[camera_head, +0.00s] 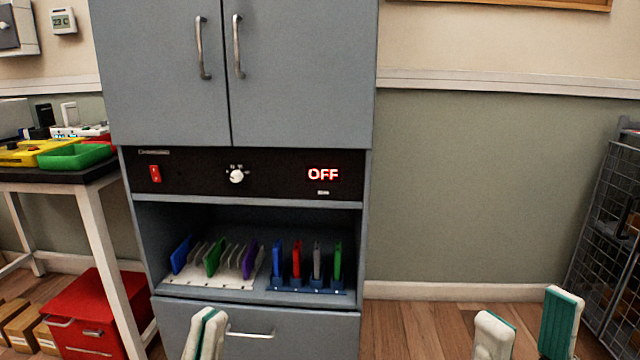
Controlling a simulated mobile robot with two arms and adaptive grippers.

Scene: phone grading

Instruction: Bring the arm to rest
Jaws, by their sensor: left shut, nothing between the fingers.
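My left gripper (206,335) shows at the bottom, left of centre, in front of the cabinet's lower drawer. Its pale, green-padded fingers are together with nothing between them. My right gripper (528,330) shows at the bottom right, its two fingers spread wide apart with only floor and wall behind the gap. The arms behind both grippers are out of the picture.
A grey cabinet (300,90) has a panel reading OFF (323,175). Its open bay holds coloured phones in a white rack (212,280) and a blue rack (308,291). A table (90,178) stands left, a wire cage (606,235) right.

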